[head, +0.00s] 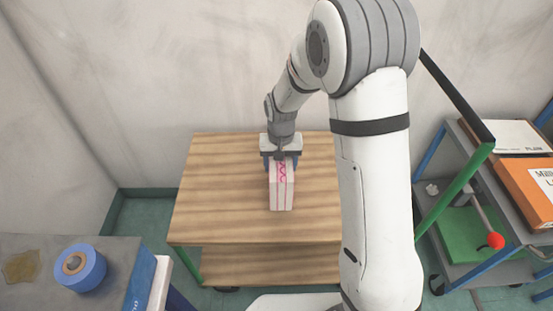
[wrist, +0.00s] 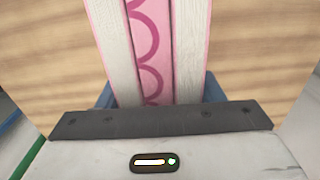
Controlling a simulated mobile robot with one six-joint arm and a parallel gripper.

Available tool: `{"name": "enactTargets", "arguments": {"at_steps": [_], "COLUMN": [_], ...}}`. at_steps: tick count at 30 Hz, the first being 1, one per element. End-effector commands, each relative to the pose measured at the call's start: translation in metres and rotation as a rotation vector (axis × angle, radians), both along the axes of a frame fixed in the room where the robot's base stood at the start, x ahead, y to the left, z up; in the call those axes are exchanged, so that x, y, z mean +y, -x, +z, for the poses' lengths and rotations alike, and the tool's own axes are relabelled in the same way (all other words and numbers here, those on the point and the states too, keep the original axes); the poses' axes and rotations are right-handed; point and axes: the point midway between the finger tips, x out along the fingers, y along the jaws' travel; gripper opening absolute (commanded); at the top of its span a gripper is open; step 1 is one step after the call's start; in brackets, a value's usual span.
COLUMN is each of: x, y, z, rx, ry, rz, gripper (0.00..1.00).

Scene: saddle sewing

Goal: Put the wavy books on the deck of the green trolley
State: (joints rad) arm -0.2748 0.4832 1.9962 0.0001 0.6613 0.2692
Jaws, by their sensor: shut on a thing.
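The wavy books (head: 282,192) form a white block with pink bands and a pink wavy line, at the middle of the wooden deck (head: 215,190). This deck tops a trolley with a green leg (head: 187,262). My gripper (head: 281,163) is at the far end of the books, shut on them. In the wrist view, the books (wrist: 150,50) run up between the blue fingers, with wood on both sides. The finger ends are mostly hidden. I cannot tell whether the books touch the deck or hang just above it.
A grey surface at lower left (head: 115,250) holds a blue roll (head: 80,268). At right, a blue-framed grey rack holds an orange box (head: 528,188) and has a red knob (head: 496,241). A green post with a black bar (head: 457,97) rises beside my arm. The deck around the books is bare.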

Motion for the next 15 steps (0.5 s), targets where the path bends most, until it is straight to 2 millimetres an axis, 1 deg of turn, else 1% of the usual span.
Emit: {"name": "enactTargets", "arguments": {"at_steps": [3,7,15], "x": [0.0,0.0,0.0], "y": [0.0,0.0,-0.001], "z": [-0.015,-0.029,-0.031], "rx": [0.002,0.0,-0.003], "ry": [0.0,0.0,-0.001], "rz": [0.0,-0.001,-0.001], "gripper": [0.0,0.0,0.0]}}
